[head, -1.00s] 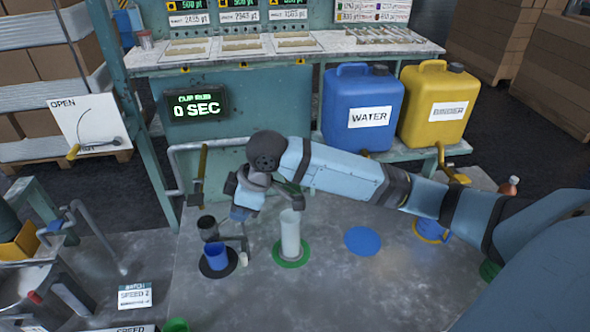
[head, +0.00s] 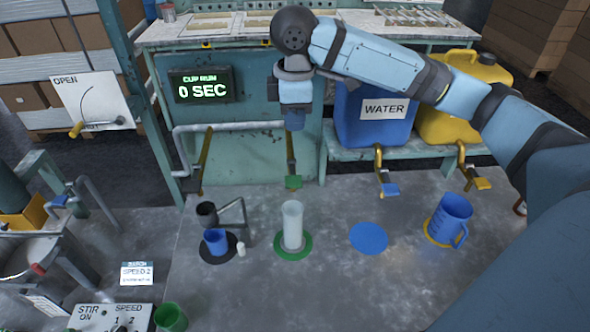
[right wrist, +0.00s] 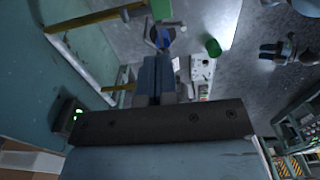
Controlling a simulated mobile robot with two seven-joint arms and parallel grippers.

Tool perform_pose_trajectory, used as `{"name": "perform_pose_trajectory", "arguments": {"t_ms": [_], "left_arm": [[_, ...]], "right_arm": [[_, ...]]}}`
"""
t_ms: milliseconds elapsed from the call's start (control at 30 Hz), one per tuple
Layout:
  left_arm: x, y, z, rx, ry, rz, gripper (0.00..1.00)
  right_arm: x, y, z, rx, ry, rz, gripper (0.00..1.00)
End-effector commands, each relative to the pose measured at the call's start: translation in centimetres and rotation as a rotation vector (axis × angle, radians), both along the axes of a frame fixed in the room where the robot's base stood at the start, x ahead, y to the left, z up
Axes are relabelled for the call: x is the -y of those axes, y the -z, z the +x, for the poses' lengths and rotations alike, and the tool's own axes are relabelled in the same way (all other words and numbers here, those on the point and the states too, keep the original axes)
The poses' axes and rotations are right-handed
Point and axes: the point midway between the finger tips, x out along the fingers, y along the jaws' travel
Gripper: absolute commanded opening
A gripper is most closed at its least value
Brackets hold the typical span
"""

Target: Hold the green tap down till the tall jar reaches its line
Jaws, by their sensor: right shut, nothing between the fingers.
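The green tap (head: 293,182) is a flat green lever at the end of a brass pipe. The tall jar (head: 292,222) is pale and translucent and stands upright on a green disc (head: 293,253) below the tap. I cannot make out its line or its level. My right gripper (head: 294,126) is shut and empty, pointing down above the tap and apart from it. In the right wrist view my shut fingers (right wrist: 154,72) show, with the green lever (right wrist: 160,9) past their tips. My left gripper is not in view.
Other taps with blue (head: 390,189) and yellow (head: 482,184) levers hang to the right. A blue jug (head: 448,220) stands on a yellow ring. A blue cup (head: 215,240) stands left of the jar. The blue disc (head: 369,238) is bare. The timer (head: 200,86) reads 0 SEC.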

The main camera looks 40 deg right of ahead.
Motion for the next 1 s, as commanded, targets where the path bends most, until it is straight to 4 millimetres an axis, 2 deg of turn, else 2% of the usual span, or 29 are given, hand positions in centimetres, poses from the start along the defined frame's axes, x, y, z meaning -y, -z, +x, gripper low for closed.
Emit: {"name": "perform_pose_trajectory", "arguments": {"t_ms": [167, 267, 700, 900, 1000], "left_arm": [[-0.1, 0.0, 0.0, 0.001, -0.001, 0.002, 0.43], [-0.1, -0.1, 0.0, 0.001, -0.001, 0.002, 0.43], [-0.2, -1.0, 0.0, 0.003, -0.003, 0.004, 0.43], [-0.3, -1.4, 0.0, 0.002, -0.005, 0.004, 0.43], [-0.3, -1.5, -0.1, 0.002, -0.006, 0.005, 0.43]], "right_arm": [[0.0, 0.3, 0.0, -0.001, 0.000, 0.001, 0.00], [0.0, 1.2, 0.0, -0.002, 0.001, 0.000, 0.00], [0.0, 10.0, -0.1, -0.003, 0.001, -0.001, 0.00], [0.0, 12.8, -0.1, -0.001, 0.000, 0.001, 0.00], [0.0, 13.6, 0.0, 0.001, 0.000, 0.001, 0.00]]}}
